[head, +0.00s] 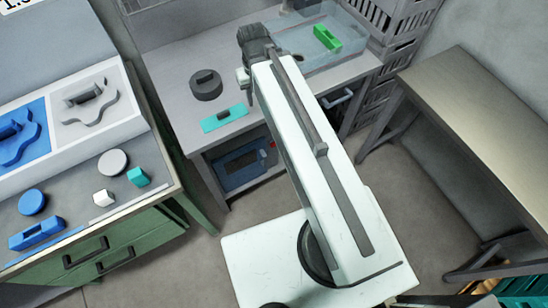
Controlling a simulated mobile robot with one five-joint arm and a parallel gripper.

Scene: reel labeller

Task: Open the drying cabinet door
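My arm reaches up the middle of the head view, and my gripper (254,40), dark grey, is over the back of the grey bench. It is left of a clear box (350,42) with a green block (327,38) inside. My gripper's fingers are small and partly hidden, so I cannot tell whether they are open. A light handle (338,98) shows on a dark front under the bench, right of my arm. A blue unit (242,166) with a dark panel and a red spot sits under the bench at left. No part is clearly marked as the drying cabinet door.
On the bench (180,125) lie a dark round piece (206,85) and a teal block (224,118). A green drawer cabinet (130,240) with blue, white and teal pieces on top stands left. Grey crates (402,30) and a long table (480,125) stand right.

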